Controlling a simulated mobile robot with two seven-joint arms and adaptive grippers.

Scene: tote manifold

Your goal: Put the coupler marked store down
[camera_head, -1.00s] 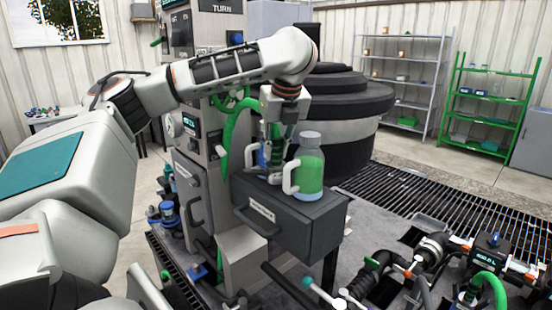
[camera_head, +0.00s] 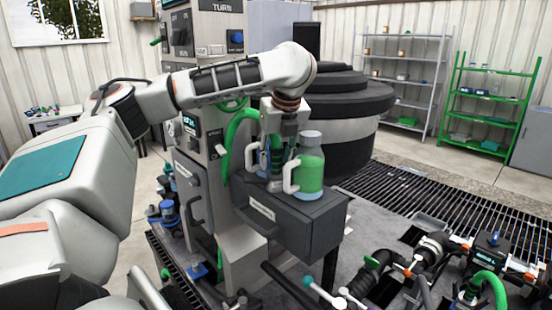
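My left gripper (camera_head: 272,170) points down over the top of a dark grey box (camera_head: 305,228) with a label on its front, mounted on the grey column. It is just left of and behind a green bottle (camera_head: 310,172) with a grey cap and white handle. Small green and blue parts show at its fingertips, partly hidden by the bottle and handle. I cannot tell whether these are a coupler in its fingers or whether the fingers are shut. No coupler marking is readable. My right gripper is not in view.
A green hose (camera_head: 232,140) hangs on the column left of my gripper. A large black tank (camera_head: 345,115) stands behind. Pipes and valves (camera_head: 430,250) fill the lower right. A floor grating (camera_head: 470,205) lies to the right; shelves stand at the back.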

